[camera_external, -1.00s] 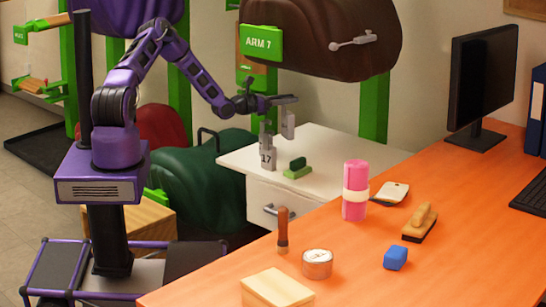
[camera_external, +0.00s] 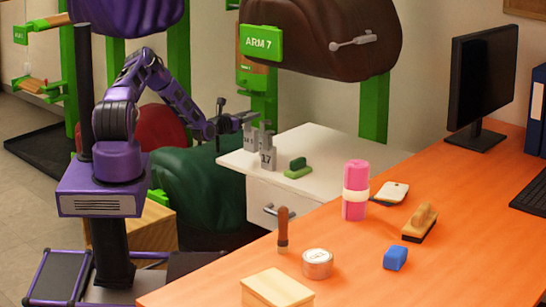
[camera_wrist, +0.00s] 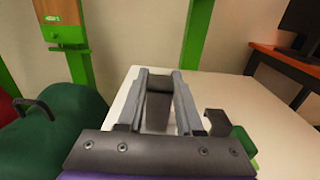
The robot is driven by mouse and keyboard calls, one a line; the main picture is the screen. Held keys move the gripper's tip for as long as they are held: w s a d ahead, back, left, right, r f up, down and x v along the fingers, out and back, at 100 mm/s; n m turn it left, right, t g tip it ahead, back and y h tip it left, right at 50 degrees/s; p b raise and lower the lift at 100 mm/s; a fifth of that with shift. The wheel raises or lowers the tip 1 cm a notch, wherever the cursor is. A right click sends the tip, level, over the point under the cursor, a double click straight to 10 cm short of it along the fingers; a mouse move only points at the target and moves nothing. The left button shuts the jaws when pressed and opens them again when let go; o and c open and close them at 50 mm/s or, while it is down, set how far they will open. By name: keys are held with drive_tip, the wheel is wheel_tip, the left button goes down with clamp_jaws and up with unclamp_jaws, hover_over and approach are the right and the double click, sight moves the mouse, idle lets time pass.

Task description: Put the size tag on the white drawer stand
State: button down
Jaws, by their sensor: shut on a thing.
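The white drawer stand (camera_external: 325,150) stands beside the orange desk; its top also shows in the wrist view (camera_wrist: 265,115). A grey size tag marked 17 (camera_external: 267,159) stands upright on it near the left edge. A second grey tag (camera_external: 249,138), its number too small to read surely, is in my gripper (camera_external: 250,119), just behind and left of tag 17. In the wrist view my gripper (camera_wrist: 160,82) is shut on this grey tag (camera_wrist: 158,108). Its lower end is at or just above the stand top; I cannot tell whether it touches.
A green block (camera_external: 297,168) sits on the stand right of tag 17. A brown saddle (camera_external: 320,40) on a green rack overhangs behind. The desk (camera_external: 345,260) holds a pink bottle (camera_external: 355,190), a brush and several small items. The stand's right side is clear.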

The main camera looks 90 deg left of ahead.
sight(249, 129)
drive_tip(key=shift+f+b, duration=0.45)
drive_tip(key=shift+f, duration=1.75)
drive_tip(key=shift+f, duration=0.15)
drive_tip(key=c, duration=0.6)
unclamp_jaws()
drive_tip(key=shift+o, duration=0.2)
drive_tip(key=shift+s+d+r, duration=0.1)
drive_tip(key=shift+r, duration=0.1)
drive_tip(key=p+v, duration=0.2)
drive_tip(key=v, duration=0.9)
drive_tip(key=shift+s+d, duration=0.25)
